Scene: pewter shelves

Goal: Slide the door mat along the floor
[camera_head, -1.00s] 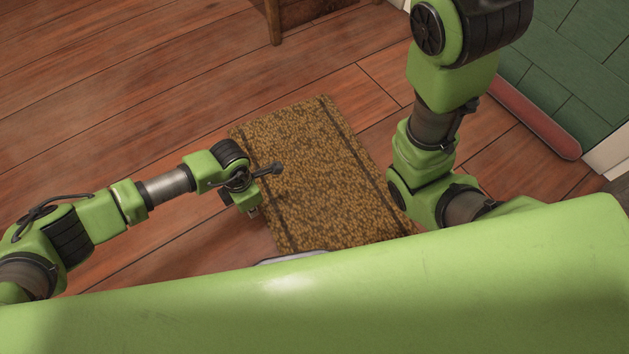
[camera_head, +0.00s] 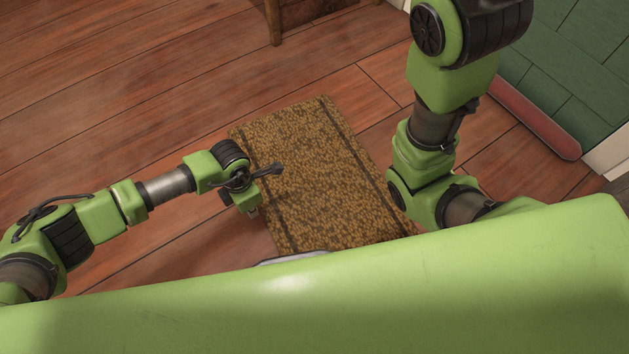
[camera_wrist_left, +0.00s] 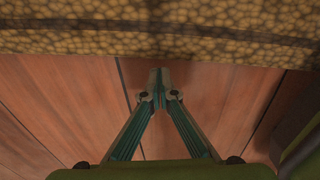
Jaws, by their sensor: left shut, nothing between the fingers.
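The door mat (camera_head: 318,175) is a mottled brown-yellow rectangle with a dark stripe near each end. It lies flat on the wooden floor in front of my body, and its near edge is partly hidden by my green body. My left gripper (camera_head: 252,211) points down just beside the mat's left edge. In the left wrist view, the gripper (camera_wrist_left: 159,86) has its fingertips together, with nothing between them, over bare floor. The mat (camera_wrist_left: 160,22) fills the top of that view, its edge just beyond the fingertips. My right arm shows, but its gripper is out of view.
Bare wooden floor (camera_head: 120,110) lies to the left of and beyond the mat. A wooden furniture leg (camera_head: 273,22) stands at the top. A green tiled surface (camera_head: 570,70) with a reddish edge (camera_head: 535,115) is at the upper right.

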